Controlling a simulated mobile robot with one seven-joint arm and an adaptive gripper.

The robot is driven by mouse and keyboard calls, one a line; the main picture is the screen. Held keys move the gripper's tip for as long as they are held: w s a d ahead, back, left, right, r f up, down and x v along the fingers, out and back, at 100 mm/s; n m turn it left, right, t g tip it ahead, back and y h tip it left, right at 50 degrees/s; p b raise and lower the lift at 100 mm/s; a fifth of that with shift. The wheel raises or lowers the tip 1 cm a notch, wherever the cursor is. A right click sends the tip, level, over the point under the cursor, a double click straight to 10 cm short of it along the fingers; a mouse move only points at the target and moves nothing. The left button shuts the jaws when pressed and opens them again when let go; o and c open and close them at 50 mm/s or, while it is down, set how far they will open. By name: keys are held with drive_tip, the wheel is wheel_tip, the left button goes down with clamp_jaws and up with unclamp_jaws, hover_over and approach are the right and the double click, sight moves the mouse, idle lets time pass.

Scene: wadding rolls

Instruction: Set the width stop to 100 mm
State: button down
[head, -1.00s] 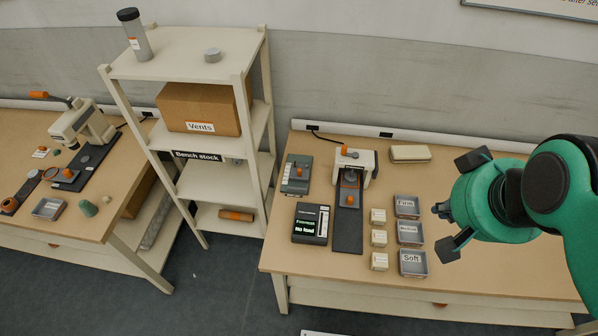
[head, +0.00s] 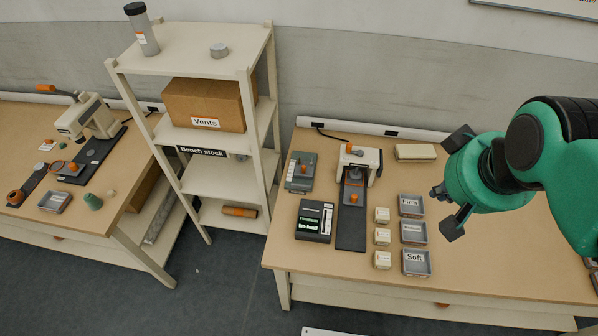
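No part in view is legibly marked as the width stop, and no millimetre scale can be read. On the right bench, a white-headed press device (head: 367,160) has a dark base strip (head: 350,235) with an orange-knobbed slide (head: 353,198) on it. On the left bench, another white-headed device (head: 85,118) stands by a dark strip with an orange-knobbed block (head: 70,170). My green gripper (head: 440,189) is open and empty, above the right bench's right side, apart from everything.
A display box (head: 314,221) stands left of the strip. Several pale blocks (head: 382,237) and grey trays labelled Firm, Medium and Soft (head: 416,262) lie right of it. A shelf rack (head: 225,177) with a Vents box (head: 203,105) stands between the benches. Floor in front is clear.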

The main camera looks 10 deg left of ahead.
drive_tip(key=w+a+f+n+g+h+b, duration=0.1)
drive_tip(key=w+a+f+n, duration=0.5)
drive_tip(key=w, duration=0.5)
drive_tip(key=w+a+f+n, duration=0.5)
drive_tip(key=w+a+n, duration=0.3)
drive_tip(key=w, duration=0.2)
drive_tip(key=w+a+f+n, duration=0.3)
drive_tip(key=a+f+n, duration=0.4)
drive_tip(key=a+f, duration=0.3)
drive_tip(key=w+a+f+n+b, duration=0.1)
drive_tip(key=w+a+f+n, duration=0.3)
drive_tip(key=a+f+n, duration=0.3)
drive_tip(key=a+f, duration=0.4)
drive_tip(key=f, duration=0.2)
drive_tip(key=shift+a+f+h, duration=0.3)
drive_tip(key=shift+h, duration=0.1)
drive_tip(key=shift+w, duration=0.1)
